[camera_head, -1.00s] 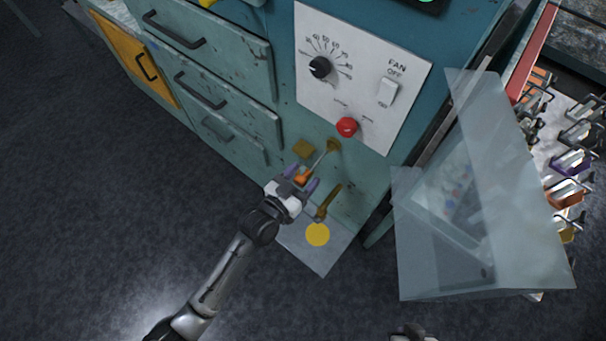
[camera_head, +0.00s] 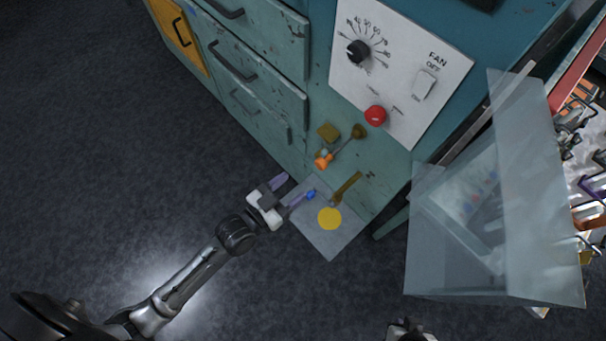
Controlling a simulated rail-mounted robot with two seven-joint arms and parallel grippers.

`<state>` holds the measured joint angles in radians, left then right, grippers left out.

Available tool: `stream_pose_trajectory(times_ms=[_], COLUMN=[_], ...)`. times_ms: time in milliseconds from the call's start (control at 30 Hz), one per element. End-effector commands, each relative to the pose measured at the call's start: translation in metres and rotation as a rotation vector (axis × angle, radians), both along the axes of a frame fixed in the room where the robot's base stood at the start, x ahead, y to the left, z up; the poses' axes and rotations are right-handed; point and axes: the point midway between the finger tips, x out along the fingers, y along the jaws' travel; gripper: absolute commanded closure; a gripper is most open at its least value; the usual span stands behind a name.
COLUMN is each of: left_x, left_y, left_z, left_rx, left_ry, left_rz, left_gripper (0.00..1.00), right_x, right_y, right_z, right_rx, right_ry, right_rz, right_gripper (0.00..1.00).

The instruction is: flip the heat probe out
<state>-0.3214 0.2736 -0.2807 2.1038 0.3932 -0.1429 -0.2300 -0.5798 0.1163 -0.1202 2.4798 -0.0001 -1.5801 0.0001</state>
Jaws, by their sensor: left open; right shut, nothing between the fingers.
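An orange-tipped rod (camera_head: 340,147) hangs from a brass pivot on the teal cabinet front, below the red knob. A second brass arm (camera_head: 346,188) sticks out lower down, above the grey plate. No label shows which of these is the heat probe. My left gripper (camera_head: 297,190) is open and empty, lower left of the orange tip and apart from it. A small blue piece (camera_head: 311,195) shows at its right fingertip; I cannot tell what it belongs to. My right gripper (camera_head: 405,331) is only partly in view at the bottom edge, far from the rods, and shut.
The white panel (camera_head: 400,70) holds a black dial, a fan switch and a red knob (camera_head: 376,115). A clear box (camera_head: 495,230) stands to the right, with a rack of coloured clips beyond it. A yellow disc (camera_head: 329,218) lies on the grey plate (camera_head: 330,245). The floor at left is free.

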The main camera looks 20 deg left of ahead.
Motion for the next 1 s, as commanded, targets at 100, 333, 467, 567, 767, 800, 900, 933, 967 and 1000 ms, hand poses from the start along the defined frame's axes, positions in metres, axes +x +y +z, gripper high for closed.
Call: stream_pose_trajectory(times_ms=[100,333,467,567,767,800,900,933,967,1000], left_x=[-0.011,-0.017,-0.018,-0.017,-0.017,-0.017,-0.017,-0.017,-0.018,-0.018], left_y=[0.005,0.008,0.008,0.008,0.008,0.008,0.008,0.007,0.007,0.006], left_z=[-0.001,0.0,0.0,0.0,0.0,0.0,0.0,0.0,-0.003,-0.007], left_rx=[0.002,0.0,0.0,0.0,0.0,0.0,-0.004,-0.011,-0.01,-0.008], left_ry=[0.002,0.0,0.0,0.0,0.0,0.0,0.002,0.007,0.021,0.047], left_rz=[-0.001,0.0,0.0,0.0,0.0,0.0,0.0,-0.001,-0.003,-0.009], left_gripper=[0.41,0.41,0.41,0.41,0.41,0.41,0.41,0.41,0.41,0.41], right_x=[0.0,0.0,0.0,0.0,0.0,0.0,0.0,0.0,0.0,0.0], right_y=[-0.001,-0.002,-0.002,-0.002,-0.002,-0.002,-0.001,-0.001,-0.001,0.0], right_z=[0.0,0.0,0.0,0.0,0.0,0.0,0.001,0.001,0.001,0.001], right_rx=[-0.003,-0.008,-0.008,-0.008,-0.005,-0.005,-0.003,-0.002,-0.001,-0.001], right_ry=[0.0,0.0,0.0,0.0,0.0,0.0,0.0,0.0,0.0,0.0], right_rz=[0.002,0.005,0.005,0.005,0.004,0.004,0.002,0.001,0.001,0.001], right_gripper=[1.0,1.0,1.0,1.0,1.0,1.0,1.0,1.0,1.0,1.0])
